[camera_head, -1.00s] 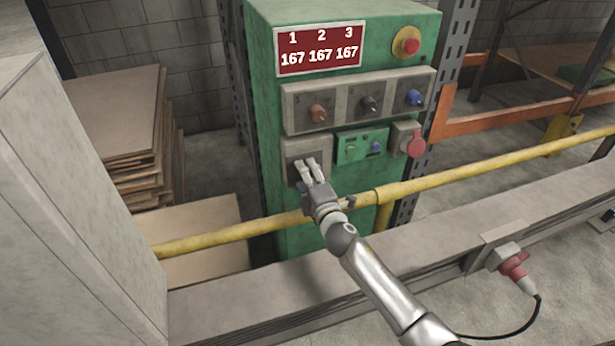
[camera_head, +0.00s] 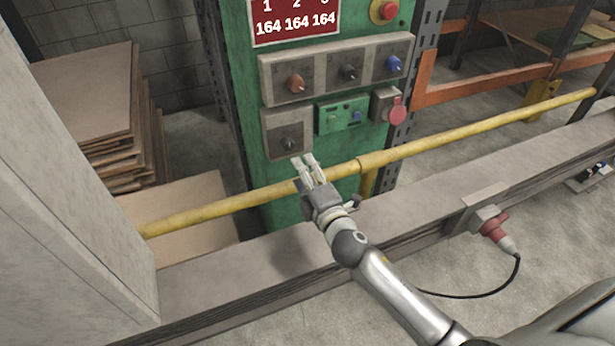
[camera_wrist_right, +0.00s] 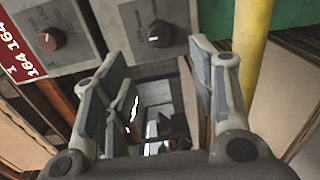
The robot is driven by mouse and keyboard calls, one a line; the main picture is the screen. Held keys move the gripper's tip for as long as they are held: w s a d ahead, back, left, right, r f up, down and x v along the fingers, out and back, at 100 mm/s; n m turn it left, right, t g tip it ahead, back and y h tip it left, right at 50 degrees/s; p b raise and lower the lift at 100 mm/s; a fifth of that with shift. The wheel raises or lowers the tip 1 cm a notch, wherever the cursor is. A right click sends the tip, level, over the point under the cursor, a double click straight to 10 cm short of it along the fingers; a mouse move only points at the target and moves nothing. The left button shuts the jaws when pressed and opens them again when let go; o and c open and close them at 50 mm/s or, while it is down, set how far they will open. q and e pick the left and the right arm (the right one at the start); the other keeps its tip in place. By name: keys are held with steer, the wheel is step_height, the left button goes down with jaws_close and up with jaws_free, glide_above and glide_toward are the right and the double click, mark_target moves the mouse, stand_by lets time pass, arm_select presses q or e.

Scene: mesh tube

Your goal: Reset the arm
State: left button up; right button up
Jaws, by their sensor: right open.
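My right arm (camera_head: 405,295) comes in from the lower right of the head view. Its gripper (camera_head: 305,162) is just below and in front of a grey box with a black knob (camera_head: 289,143) on the green cabinet. The fingers look apart from the knob, near the yellow rail. In the right wrist view the gripper (camera_wrist_right: 165,80) is open, with its fingers spread and nothing held. The black knob (camera_wrist_right: 159,36) shows beyond the fingertips there. My left gripper is not in view.
The green cabinet (camera_head: 238,60) carries a red display (camera_head: 295,18) reading 164 three times, and several knobs. A yellow rail (camera_head: 450,130) crosses in front of it. A grey beam (camera_head: 240,280) lies nearer, with a red plug (camera_head: 493,228) and cable. Boards (camera_head: 85,95) are stacked at left.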

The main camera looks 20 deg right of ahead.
steer(key=shift+s, duration=0.65)
